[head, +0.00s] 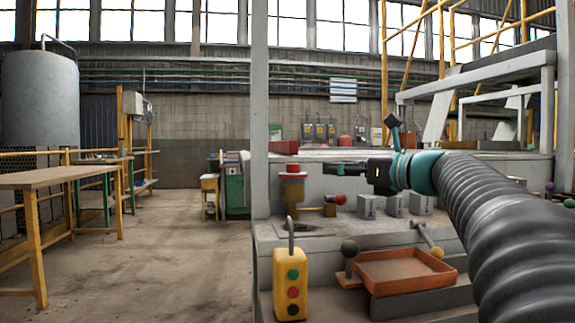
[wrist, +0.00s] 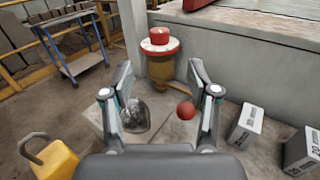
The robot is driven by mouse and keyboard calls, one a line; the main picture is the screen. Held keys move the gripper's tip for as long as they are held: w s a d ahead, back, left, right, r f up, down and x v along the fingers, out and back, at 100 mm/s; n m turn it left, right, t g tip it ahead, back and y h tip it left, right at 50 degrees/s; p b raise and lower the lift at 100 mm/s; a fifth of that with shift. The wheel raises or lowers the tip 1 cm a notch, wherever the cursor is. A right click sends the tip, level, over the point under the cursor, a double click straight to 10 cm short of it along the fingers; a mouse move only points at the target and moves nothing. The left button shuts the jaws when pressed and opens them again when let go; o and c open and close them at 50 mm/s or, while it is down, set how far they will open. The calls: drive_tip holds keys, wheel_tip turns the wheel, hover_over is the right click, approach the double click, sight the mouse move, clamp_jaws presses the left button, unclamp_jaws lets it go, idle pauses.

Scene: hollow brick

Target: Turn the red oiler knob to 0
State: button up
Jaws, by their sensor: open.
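The oiler has a red knob (wrist: 159,35) on top of a white dial ring (wrist: 148,47) and a brass-coloured body (wrist: 160,70). It stands upright against the low grey wall in the wrist view. In the head view the red knob (head: 293,168) is at the middle, on the oiler body (head: 292,190). The dial marks are too small to read. My gripper (wrist: 160,78) is open and empty, with the oiler beyond and between its fingers, apart from it. In the head view my gripper (head: 328,168) points left, its tips just right of the knob.
A yellow pendant box (head: 291,284) with buttons and a hook stands at front left. A red ball handle (wrist: 186,110) lies below the oiler between the fingers. Grey blocks (head: 367,206) are to the right. An orange tray (head: 400,270) is in front.

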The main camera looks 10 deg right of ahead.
sight(298, 165)
drive_tip(key=x, duration=1.4)
drive_tip(key=shift+s+a, duration=0.1)
clamp_jaws()
drive_tip(key=shift+r+y+p, duration=0.1)
drive_tip(key=shift+y+p, duration=0.2)
drive_tip(key=shift+p, duration=0.1)
